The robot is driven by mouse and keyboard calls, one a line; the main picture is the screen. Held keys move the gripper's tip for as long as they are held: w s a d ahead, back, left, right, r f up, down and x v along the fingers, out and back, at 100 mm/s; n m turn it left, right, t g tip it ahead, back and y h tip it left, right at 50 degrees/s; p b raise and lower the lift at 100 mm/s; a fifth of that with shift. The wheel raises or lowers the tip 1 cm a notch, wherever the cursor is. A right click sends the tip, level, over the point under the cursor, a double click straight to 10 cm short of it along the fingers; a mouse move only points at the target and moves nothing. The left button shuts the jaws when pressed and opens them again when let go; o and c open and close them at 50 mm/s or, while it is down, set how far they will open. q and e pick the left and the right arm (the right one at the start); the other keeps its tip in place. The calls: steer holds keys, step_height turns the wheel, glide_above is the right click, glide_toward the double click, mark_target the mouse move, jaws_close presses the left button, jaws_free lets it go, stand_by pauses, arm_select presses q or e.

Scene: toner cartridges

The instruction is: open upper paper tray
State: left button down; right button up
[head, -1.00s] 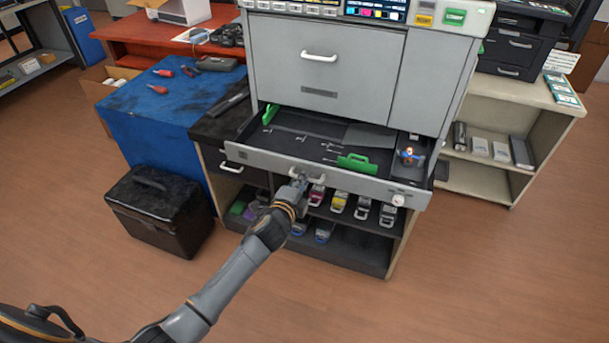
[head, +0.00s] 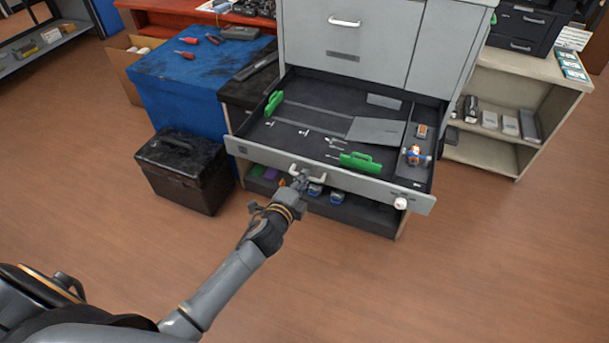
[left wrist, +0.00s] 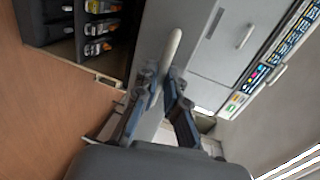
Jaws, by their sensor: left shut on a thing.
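The paper tray (head: 340,193) is a wide grey drawer of the printer, pulled well out, its dark floor showing. Green paper guides (head: 361,161) stand in it, and small items lie on its right side. Its light bar handle (head: 320,180) is on the front panel, and it also shows in the left wrist view (left wrist: 173,46). My left gripper (head: 301,179) is at this handle, its fingers shut on it; in the left wrist view the fingers (left wrist: 161,88) sit on both sides of the handle's end. My right gripper is not in view.
The grey printer body (head: 345,38) with a closed upper panel rises behind the tray. A black case (head: 186,170) stands on the floor at left, beside a blue cabinet (head: 180,90). A shelf unit (head: 540,90) stands at right. The wooden floor in front is clear.

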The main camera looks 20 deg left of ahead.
arm_select(q)
steer(key=shift+s, duration=0.2)
steer(key=c, duration=1.4)
jaws_free()
steer(key=shift+w, duration=0.1)
steer(key=v, duration=1.2)
